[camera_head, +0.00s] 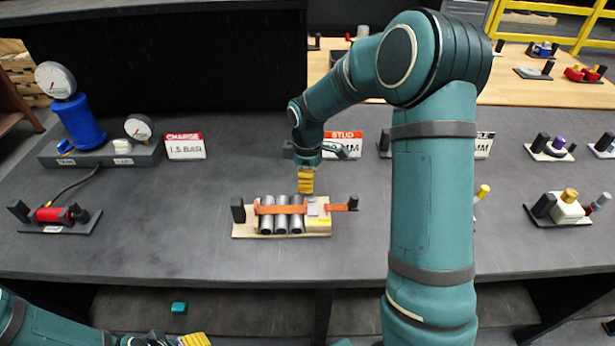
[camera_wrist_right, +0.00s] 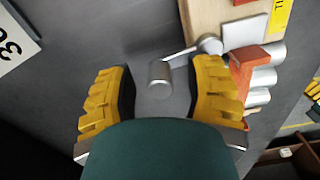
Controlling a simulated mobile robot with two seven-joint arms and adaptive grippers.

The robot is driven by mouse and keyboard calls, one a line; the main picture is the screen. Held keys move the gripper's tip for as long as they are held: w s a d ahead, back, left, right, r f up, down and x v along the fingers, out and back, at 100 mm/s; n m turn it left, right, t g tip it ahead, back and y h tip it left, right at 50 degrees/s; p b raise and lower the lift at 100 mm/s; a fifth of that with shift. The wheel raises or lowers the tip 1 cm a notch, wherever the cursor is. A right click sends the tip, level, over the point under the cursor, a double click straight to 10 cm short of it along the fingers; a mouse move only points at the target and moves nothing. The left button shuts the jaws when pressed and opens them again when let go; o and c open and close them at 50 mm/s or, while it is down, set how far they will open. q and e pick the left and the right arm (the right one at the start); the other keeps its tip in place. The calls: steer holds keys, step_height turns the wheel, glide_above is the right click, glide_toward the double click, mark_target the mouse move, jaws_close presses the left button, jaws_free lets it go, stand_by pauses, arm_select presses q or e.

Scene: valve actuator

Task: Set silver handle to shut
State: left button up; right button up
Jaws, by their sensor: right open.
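In the right wrist view, a silver handle ends in a cylindrical grip (camera_wrist_right: 160,73). A thin lever joins it to a round pivot (camera_wrist_right: 210,45) on the light wooden board (camera_wrist_right: 205,15). My right gripper (camera_wrist_right: 161,92) is open, with one yellow finger on each side of the grip and gaps visible. In the head view, my right gripper (camera_head: 306,182) hangs at the back edge of the wooden board (camera_head: 322,228); the grip is not clear there. My left gripper (camera_head: 192,340) shows only partly at the bottom left, below the bench; its opening is unclear.
The board carries several silver cylinders (camera_head: 281,220) and an orange bar (camera_head: 280,209), close to my right fingers. A STUD sign (camera_head: 343,143) stands behind. Gauges (camera_head: 55,80) and a red valve (camera_head: 48,214) stand left. Dark bench (camera_head: 185,245) is clear around the board.

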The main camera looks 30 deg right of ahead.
jaws_close()
steer(key=shift+d+m, duration=0.15)
steer(key=shift+m, duration=0.15)
steer(key=shift+s+d+m, duration=0.25)
steer(key=shift+d+m, duration=0.1)
steer(key=shift+m, duration=0.65)
steer(key=m, duration=0.1)
steer(key=s+d+m+p, duration=0.1)
steer(key=m, duration=0.1)
steer(key=shift+m, duration=0.3)
steer(key=m, duration=0.1)
steer(key=s+m, duration=0.1)
steer(key=shift+d+m, duration=0.3)
steer(key=shift+d, duration=0.05)
steer(key=shift+s+d+m+p, duration=0.1)
steer(key=shift+s+m+p, duration=0.3)
steer(key=shift+m, duration=0.6)
steer(key=shift+s+d+m+p, duration=0.1)
steer(key=shift+s+m+p, duration=0.3)
steer(key=shift+m, duration=0.6)
steer(key=shift+s, duration=0.15)
